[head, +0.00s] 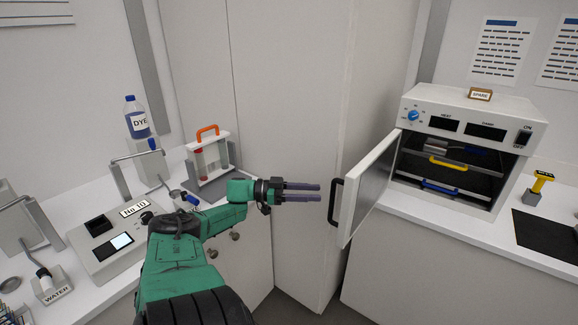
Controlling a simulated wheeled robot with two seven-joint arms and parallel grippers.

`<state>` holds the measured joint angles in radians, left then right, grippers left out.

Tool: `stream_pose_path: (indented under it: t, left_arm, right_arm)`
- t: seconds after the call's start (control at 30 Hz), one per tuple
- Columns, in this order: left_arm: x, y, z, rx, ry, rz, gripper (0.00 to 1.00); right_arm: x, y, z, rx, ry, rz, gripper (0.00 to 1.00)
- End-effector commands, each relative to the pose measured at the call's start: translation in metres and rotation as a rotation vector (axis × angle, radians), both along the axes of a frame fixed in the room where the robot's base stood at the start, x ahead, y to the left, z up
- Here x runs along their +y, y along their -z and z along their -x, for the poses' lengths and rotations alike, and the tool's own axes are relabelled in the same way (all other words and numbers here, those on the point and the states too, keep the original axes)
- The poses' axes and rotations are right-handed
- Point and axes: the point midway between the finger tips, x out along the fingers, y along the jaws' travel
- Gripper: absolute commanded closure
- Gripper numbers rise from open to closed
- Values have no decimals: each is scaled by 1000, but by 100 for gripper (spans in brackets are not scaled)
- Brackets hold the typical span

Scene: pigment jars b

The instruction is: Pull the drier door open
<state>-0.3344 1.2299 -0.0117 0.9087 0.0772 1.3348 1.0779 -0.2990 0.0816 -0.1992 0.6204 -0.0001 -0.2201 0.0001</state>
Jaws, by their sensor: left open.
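The drier (470,116) is a white box with a blue knob on the right-hand counter. Its door (368,187) stands wide open, swung out toward the left and the front. The dark door handle (335,201) is on the door's free edge. My left gripper (318,192) is open and empty, its purple fingers pointing right, just short of the handle in the picture. I see no clear contact between fingers and handle. My right gripper is not in view.
Inside the drier are dark shelves with a yellow handle (447,163) and a blue handle (440,187). The left counter holds a rack with tubes (209,160), a DYE bottle (137,119) and a device marked No. 10 (110,240). A yellow-topped tool (538,187) stands right of the drier.

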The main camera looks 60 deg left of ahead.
Motion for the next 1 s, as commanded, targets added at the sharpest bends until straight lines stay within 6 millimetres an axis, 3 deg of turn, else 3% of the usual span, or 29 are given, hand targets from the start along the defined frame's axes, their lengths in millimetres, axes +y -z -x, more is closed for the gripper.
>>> stream_pose_path:
  t: [0.1, 0.3, 1.0]
  left_arm:
    - [21, 4, 30, 4, -4, -1, 50]
    - [43, 3, 62, 0, -1, -1, 50]
    - [46, 2, 67, 0, -3, 0, 50]
  right_arm:
    - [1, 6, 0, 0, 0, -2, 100]
    - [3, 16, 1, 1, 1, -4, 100]
    - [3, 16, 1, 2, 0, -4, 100]
